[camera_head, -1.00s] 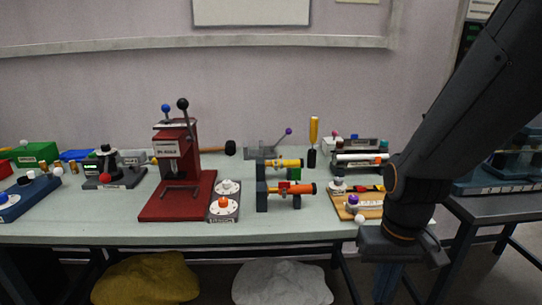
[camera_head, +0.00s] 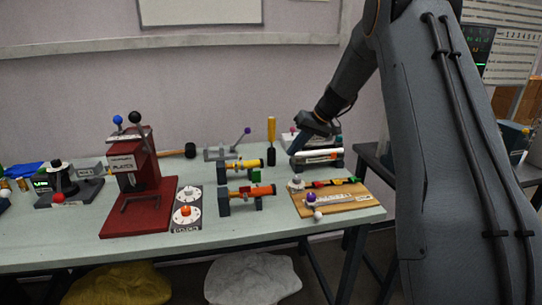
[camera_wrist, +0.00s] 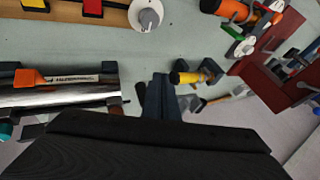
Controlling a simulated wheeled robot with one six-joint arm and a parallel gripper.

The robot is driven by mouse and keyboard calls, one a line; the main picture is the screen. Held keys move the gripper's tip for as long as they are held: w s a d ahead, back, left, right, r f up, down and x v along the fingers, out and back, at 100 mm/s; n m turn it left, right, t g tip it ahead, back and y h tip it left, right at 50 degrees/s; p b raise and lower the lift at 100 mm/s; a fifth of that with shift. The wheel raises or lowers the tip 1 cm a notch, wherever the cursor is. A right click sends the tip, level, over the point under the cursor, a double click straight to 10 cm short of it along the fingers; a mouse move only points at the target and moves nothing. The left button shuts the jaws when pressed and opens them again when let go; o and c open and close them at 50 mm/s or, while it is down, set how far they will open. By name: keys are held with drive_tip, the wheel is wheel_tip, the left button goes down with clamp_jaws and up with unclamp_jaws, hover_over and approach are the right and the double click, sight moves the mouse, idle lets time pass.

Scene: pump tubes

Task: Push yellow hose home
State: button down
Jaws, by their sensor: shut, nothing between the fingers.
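The yellow hose (camera_head: 247,163) is a short yellow cylinder with a dark end, lying level in a dark stand on the bench. It also shows in the wrist view (camera_wrist: 186,77), just right of my fingers. An orange hose (camera_head: 258,190) lies in a similar stand in front of it; it shows at the top of the wrist view (camera_wrist: 232,10). My gripper (camera_head: 297,146) is shut and empty, pointing down to the right of the yellow hose and apart from it. Its fingers (camera_wrist: 160,93) are together in the wrist view. How deep the hose sits cannot be told.
An upright yellow-handled tool (camera_head: 271,129) stands behind. A red press (camera_head: 140,205) is at left.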

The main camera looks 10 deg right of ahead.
drive_tip(key=shift+t+y, duration=0.3)
drive_tip(key=w+a+f+p, duration=0.1)
drive_tip(key=w+f, duration=0.1)
drive_tip(key=w+a+f+p, duration=0.1)
drive_tip(key=w+f, duration=0.1)
drive_tip(key=w+a+f+p, duration=0.1)
drive_tip(key=w+f+p, duration=0.1)
drive_tip(key=f, duration=0.1)
drive_tip(key=shift+w+a+f, duration=0.1)
drive_tip(key=shift+w+a, duration=0.15)
drive_tip(key=shift+w, duration=0.05)
drive_tip(key=shift+a+r+p, duration=0.25)
drive_tip(key=shift+a+p, duration=0.4)
drive_tip(key=shift+a, duration=0.6)
drive_tip(key=shift+a+f+p, duration=0.15)
drive_tip(key=shift+a+p, duration=0.15)
drive_tip(key=shift+a, duration=0.3)
